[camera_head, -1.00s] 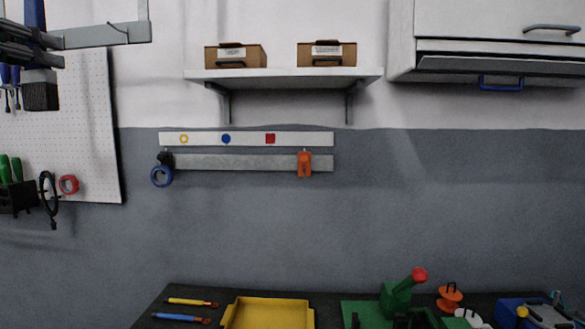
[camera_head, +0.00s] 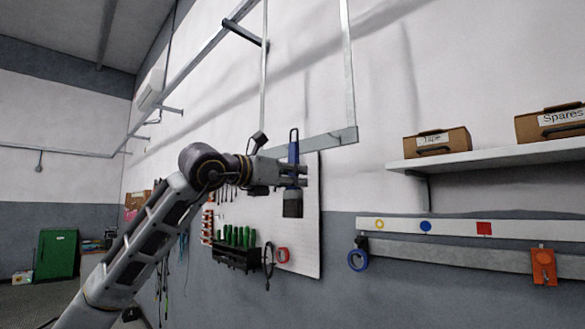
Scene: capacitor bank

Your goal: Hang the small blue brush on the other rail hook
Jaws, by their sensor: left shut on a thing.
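The small brush has a blue handle (camera_head: 293,152), a dark loop at its top and a dark bristle block (camera_head: 292,206) hanging downward. My left gripper (camera_head: 299,175) comes in from the left and is shut on the brush, which it holds roughly upright. A grey metal rail (camera_head: 335,140) on thin vertical bars shows behind the handle. I cannot tell whether the loop touches the rail, and no rail hook shows clearly. My right gripper is out of view.
A white pegboard (camera_head: 308,235) with green-handled tools (camera_head: 237,235) is behind the arm. A shelf (camera_head: 500,153) carries cardboard boxes at right. Below it, a wall strip (camera_head: 450,228) has coloured marks, with blue tape (camera_head: 357,260) and an orange clamp (camera_head: 543,267).

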